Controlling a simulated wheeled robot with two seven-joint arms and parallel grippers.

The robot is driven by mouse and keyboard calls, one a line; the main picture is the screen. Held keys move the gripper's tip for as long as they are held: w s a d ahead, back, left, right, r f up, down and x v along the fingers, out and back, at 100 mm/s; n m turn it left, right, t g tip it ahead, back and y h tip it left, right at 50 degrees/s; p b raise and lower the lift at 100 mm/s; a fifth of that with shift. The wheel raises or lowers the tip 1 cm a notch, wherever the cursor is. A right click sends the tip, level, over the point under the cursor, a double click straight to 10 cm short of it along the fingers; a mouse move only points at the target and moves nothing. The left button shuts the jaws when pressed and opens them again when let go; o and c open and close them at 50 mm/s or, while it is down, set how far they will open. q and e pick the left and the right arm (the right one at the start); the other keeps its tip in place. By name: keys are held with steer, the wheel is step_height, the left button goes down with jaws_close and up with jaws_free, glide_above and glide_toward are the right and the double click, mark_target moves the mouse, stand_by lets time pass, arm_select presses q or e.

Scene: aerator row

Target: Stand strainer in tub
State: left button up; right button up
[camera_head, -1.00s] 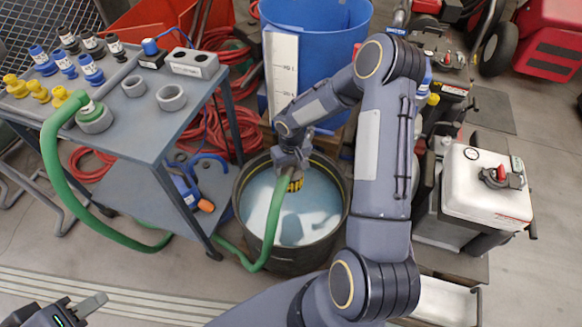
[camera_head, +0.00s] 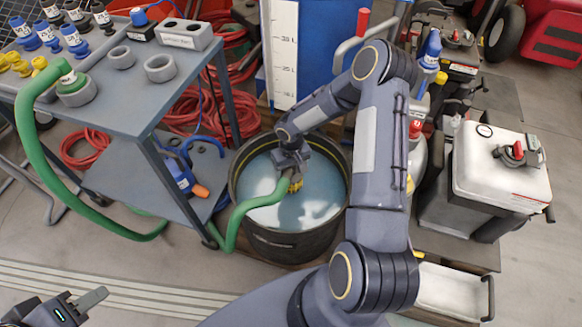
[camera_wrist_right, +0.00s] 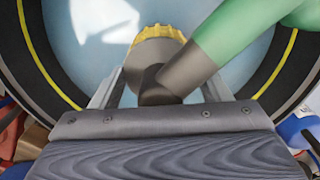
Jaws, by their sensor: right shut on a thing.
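The yellow strainer (camera_head: 297,184) is on the end of a green hose (camera_head: 262,196), joined by a dark cuff (camera_wrist_right: 175,78). The strainer also shows in the right wrist view (camera_wrist_right: 158,35). My right gripper (camera_head: 293,168) is inside the mouth of the round black tub (camera_head: 285,247) and is shut on the strainer's cuff end. The tub holds pale blue water. The strainer's lower part is hard to see, so I cannot tell if it touches the bottom. My left gripper (camera_head: 82,305) is at the lower left, away from everything; its jaw opening is unclear.
A grey cart (camera_head: 130,125) with blue and yellow fittings stands left of the tub. The hose loops from its top over the tub's left rim. A blue tank (camera_head: 328,50) stands behind the tub. A white-topped machine (camera_head: 500,170) stands right. Striped floor in front is clear.

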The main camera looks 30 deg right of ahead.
step_height(320, 180, down, 27)
steer(key=b, duration=1.6)
steer(key=shift+f, duration=0.55)
stand_by(0.4)
steer(key=o, duration=1.3)
steer(key=shift+c, duration=0.2)
step_height(320, 180, up, 8)
steer(key=p, duration=0.3)
steer(key=shift+f, duration=0.15)
